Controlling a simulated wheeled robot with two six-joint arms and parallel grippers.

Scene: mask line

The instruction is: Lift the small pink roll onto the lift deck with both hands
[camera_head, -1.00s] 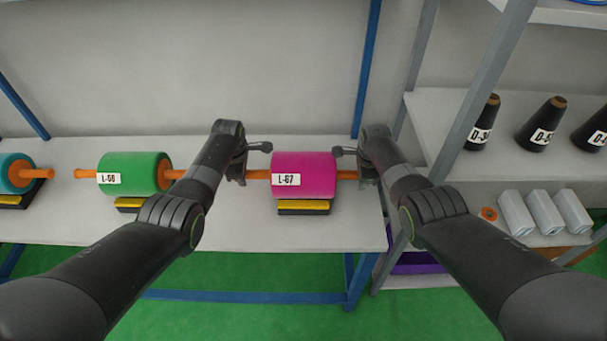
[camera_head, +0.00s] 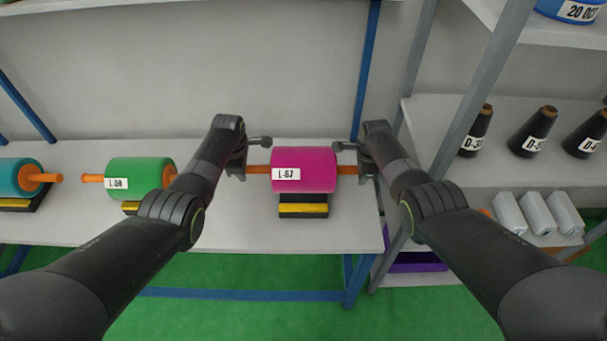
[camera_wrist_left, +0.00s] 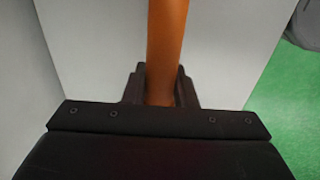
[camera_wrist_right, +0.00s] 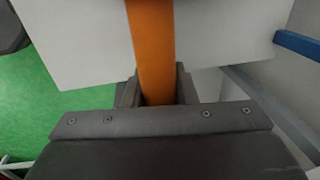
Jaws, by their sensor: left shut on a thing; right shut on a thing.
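The pink roll (camera_head: 315,168), labelled L-67, has an orange core sticking out at both ends. It is level and sits above a black and yellow cradle (camera_head: 303,210) on the grey shelf. My left gripper (camera_head: 243,172) is shut on the left core end; the orange core shows between its fingers in the left wrist view (camera_wrist_left: 161,88). My right gripper (camera_head: 362,172) is shut on the right core end, also seen in the right wrist view (camera_wrist_right: 157,90). The lift deck is not clearly in view.
A green roll (camera_head: 138,172) and a teal roll (camera_head: 20,172) rest on the same shelf (camera_head: 230,222) to the left. A rack at right holds black cones (camera_head: 532,132) and grey bars (camera_head: 538,212). A blue post (camera_head: 367,70) stands behind.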

